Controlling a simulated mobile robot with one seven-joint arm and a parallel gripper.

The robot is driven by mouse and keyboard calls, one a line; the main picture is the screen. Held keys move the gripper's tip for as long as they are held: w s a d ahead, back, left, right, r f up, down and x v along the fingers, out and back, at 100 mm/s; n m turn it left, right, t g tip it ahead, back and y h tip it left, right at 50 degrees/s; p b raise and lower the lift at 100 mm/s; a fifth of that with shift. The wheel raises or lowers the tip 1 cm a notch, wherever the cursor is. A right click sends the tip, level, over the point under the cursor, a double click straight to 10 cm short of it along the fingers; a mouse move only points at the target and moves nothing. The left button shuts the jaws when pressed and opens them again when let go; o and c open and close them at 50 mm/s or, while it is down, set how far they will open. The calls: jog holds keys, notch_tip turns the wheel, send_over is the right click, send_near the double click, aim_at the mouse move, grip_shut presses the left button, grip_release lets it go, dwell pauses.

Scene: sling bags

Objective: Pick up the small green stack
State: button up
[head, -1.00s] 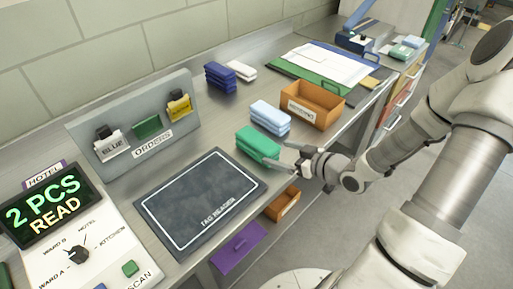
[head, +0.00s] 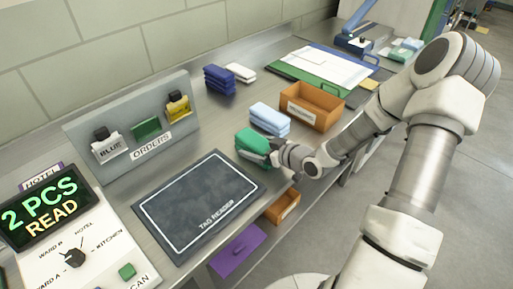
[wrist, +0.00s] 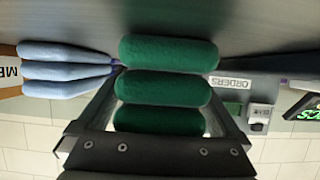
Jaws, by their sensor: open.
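The small green stack (head: 250,139) of folded cloths lies on the steel bench, behind the right corner of the tag reader pad. My gripper (head: 269,153) is at its near right side, low over the bench. In the wrist view, which is upside down, the green stack (wrist: 165,52) shows three rolled edges. The open fingers of my gripper (wrist: 165,80) reach along both sides of it. The stack rests on the bench; whether a finger touches it I cannot tell.
A light blue stack (head: 270,119) stands close behind the green one, with an orange bin (head: 326,120) to its right. The dark tag reader pad (head: 200,205) lies in front. Dark blue (head: 219,80) and white (head: 240,72) stacks stand farther back. An orders rack (head: 95,120) stands left.

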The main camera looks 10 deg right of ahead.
aim_at(245, 131)
jog(key=shift+c, duration=0.3)
jog(key=c, duration=1.4)
jog(key=shift+o, duration=0.2)
jog(key=shift+r, duration=0.5)
notch_tip(245, 131, up, 4)
jog(key=shift+d+f+p, duration=0.15)
jog(key=shift+p, duration=0.3)
jog(key=s+d+r+p, duration=0.1)
jog(key=d+r+p, duration=0.2)
jog(key=d+r, duration=0.3)
jog(key=d, duration=0.5)
jog(key=shift+s+d+r, duration=0.15)
jog(key=shift+s+d, duration=0.05)
jog(key=shift+s, duration=0.1)
